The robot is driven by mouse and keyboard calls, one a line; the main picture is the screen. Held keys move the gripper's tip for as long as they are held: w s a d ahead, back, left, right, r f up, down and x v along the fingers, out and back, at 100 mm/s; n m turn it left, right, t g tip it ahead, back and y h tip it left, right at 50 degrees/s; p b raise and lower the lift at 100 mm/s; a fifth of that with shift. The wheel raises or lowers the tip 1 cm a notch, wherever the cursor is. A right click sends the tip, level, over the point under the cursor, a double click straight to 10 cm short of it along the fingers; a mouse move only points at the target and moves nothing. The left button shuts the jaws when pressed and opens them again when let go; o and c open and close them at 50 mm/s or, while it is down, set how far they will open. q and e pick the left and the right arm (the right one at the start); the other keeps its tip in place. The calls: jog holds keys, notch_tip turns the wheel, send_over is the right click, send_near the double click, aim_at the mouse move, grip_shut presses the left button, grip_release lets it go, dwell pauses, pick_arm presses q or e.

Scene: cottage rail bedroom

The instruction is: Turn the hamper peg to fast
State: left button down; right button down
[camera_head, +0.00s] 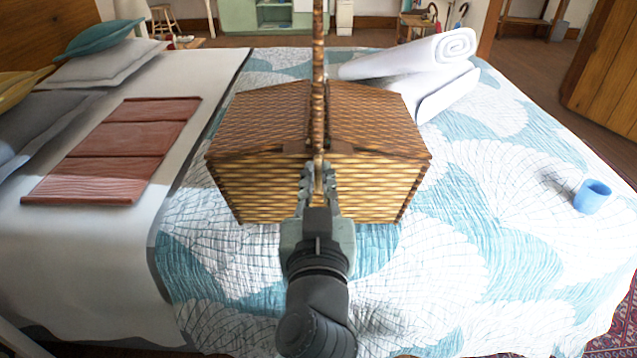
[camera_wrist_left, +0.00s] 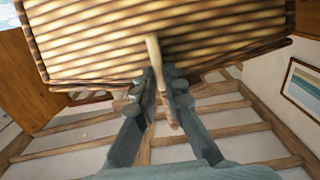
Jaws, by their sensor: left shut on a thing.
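The wicker hamper (camera_head: 262,185) stands on the bed with both lid halves down and its tall handle (camera_head: 319,60) upright across the middle. My left gripper (camera_head: 319,180) is at the middle of its near side, just below the lid edge. In the left wrist view, the hamper (camera_wrist_left: 220,30) fills the top, and a pale wooden peg (camera_wrist_left: 155,58) sticks out from it. The fingers of my left gripper (camera_wrist_left: 160,88) are shut on the peg from both sides. In the head view the gripper mostly hides the peg. My right gripper is out of view.
Rolled white bedding (camera_head: 415,70) lies behind the hamper to the right. A blue cup (camera_head: 592,196) stands near the bed's right edge. A reddish folded slatted item (camera_head: 125,150) and pillows (camera_head: 100,68) lie left.

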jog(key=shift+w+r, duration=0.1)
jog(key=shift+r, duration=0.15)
pick_arm(q)
jog(key=c, duration=1.6)
grip_release()
jog(key=shift+s, duration=0.1)
jog(key=s, duration=0.7)
jog(key=shift+s, duration=0.2)
